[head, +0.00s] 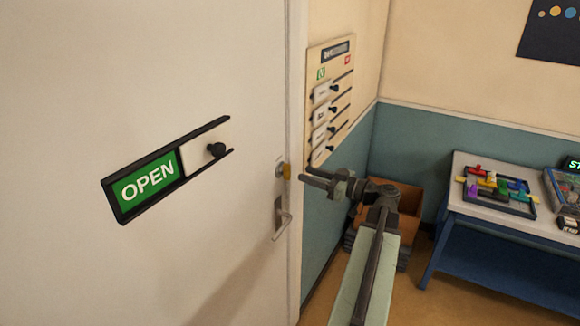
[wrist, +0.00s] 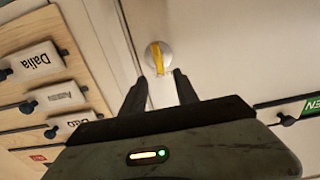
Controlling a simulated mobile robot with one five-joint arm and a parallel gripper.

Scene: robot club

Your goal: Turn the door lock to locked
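The door lock (head: 284,171) is a small round silver plate with a yellow thumb-turn, near the right edge of the white door and above the door handle (head: 281,219). In the wrist view the lock (wrist: 158,57) lies just beyond the fingertips, roughly centred between them. Its yellow turn runs nearly up and down in that picture. My gripper (head: 304,175) is just right of the lock in the head view, pointing at the door. Its two fingers are apart with nothing between them, as the wrist view also shows (wrist: 160,80). I see no clear contact with the lock.
A green OPEN slider sign (head: 148,188) is on the door. A name board (head: 331,100) with several sliding tags and knobs hangs on the wall right of the door. A brown box (head: 402,205) and a table (head: 480,212) with coloured pieces stand further right.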

